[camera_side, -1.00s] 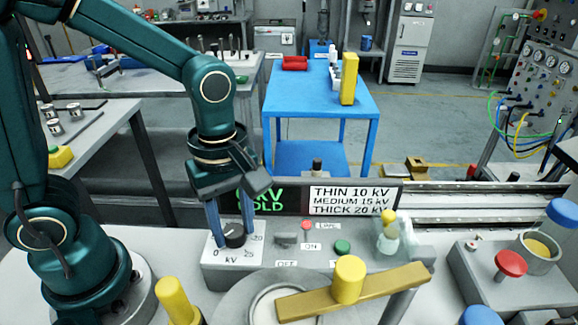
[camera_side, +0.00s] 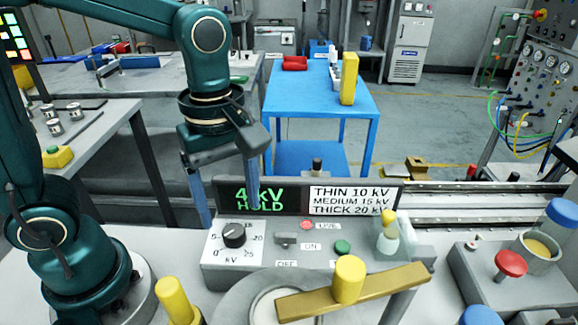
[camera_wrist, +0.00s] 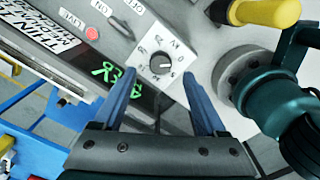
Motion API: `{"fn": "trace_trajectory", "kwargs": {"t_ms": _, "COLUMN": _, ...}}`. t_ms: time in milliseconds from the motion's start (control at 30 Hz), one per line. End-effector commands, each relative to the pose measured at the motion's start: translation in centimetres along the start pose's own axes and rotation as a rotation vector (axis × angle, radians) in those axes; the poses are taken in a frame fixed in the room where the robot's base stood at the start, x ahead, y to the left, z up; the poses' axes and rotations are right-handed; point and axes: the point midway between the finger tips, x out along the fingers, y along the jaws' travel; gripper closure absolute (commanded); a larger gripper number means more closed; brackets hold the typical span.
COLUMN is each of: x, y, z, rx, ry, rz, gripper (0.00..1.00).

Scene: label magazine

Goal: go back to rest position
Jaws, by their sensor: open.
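My gripper (camera_side: 228,203) is open and empty, its two blue fingers spread wide and pointing down. It hangs above the control box with the black kV knob (camera_side: 234,235), clear of the knob. In the wrist view my gripper (camera_wrist: 160,100) frames the knob (camera_wrist: 161,64) between and beyond its fingers. The knob sits on a white dial plate marked in kV. The display (camera_side: 259,197) behind it shows green text that reads like "4 kV HOLD", partly covered by a finger.
Beside the knob are a grey switch (camera_side: 286,240), a red LIVE lamp (camera_side: 306,225) and a green button (camera_side: 343,247). A brass bar with a yellow knob (camera_side: 349,279) lies over a round fixture in front. A yellow handle (camera_side: 174,300) stands front left. Space above the box is free.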

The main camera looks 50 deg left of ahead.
Motion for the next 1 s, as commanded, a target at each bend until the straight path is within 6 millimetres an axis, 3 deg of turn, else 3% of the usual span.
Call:
{"fn": "trace_trajectory", "kwargs": {"t_ms": 367, "x": -0.4, "y": 0.0, "z": -0.1, "rx": -0.003, "ry": 0.000, "rz": 0.001, "gripper": 0.26}}
{"fn": "trace_trajectory", "kwargs": {"t_ms": 600, "x": -2.7, "y": -0.7, "z": -1.2, "rx": -0.011, "ry": 0.006, "rz": 0.133, "gripper": 0.26}}
{"fn": "trace_trajectory", "kwargs": {"t_ms": 767, "x": -3.9, "y": -2.4, "z": -2.2, "rx": 0.281, "ry": 0.073, "rz": 0.278, "gripper": 0.26}}
{"fn": "trace_trajectory", "kwargs": {"t_ms": 1000, "x": -3.8, "y": -4.0, "z": -3.0, "rx": 0.844, "ry": 0.262, "rz": 0.381, "gripper": 0.26}}
